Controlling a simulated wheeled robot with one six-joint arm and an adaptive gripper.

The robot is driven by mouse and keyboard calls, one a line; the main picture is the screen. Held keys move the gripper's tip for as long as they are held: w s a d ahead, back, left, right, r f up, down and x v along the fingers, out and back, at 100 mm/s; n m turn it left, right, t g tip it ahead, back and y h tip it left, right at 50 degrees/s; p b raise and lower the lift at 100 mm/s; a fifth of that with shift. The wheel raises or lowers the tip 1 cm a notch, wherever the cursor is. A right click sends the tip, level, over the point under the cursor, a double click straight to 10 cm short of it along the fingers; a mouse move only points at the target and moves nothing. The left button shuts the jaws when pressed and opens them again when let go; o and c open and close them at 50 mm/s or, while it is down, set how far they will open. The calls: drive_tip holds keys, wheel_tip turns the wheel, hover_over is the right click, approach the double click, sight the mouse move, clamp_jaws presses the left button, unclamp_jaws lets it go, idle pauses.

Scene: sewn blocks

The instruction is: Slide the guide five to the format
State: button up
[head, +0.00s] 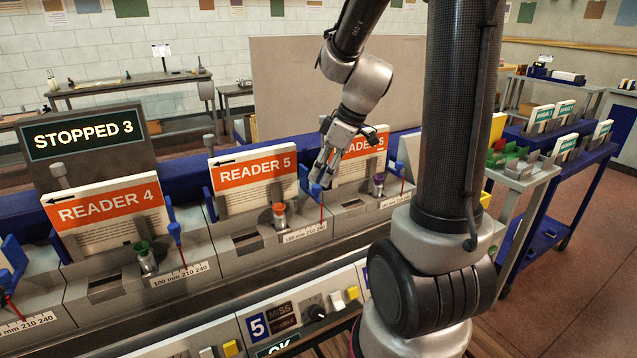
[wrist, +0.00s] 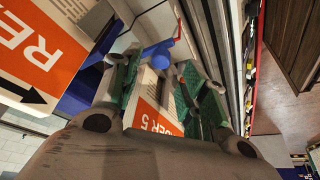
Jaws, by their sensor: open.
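The guide five (head: 315,189) shows as a blue knob with a thin red pointer, at the right end of the READER 5 station. The pointer stands over the right part of a white millimetre scale (head: 304,233). The READER 5 book (head: 257,177), white with an orange band, stands left of the guide. My gripper (head: 323,170) is open just above the knob, fingers pointing down. In the wrist view the blue knob (wrist: 158,53) lies between or just beyond the open green-padded fingers (wrist: 150,68); I cannot tell whether they touch it. Part of the guide is hidden by the gripper.
The READER 4 book (head: 108,207) and its blue knob (head: 175,231) are to the left. The READER 6 book (head: 362,160) stands close behind my gripper at right. A control panel (head: 290,318) runs in front. A sign (head: 83,134) reads STOPPED 3.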

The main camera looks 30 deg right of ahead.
sight(317, 186)
drive_tip(key=x, duration=0.4)
drive_tip(key=shift+f, duration=0.1)
clamp_jaws()
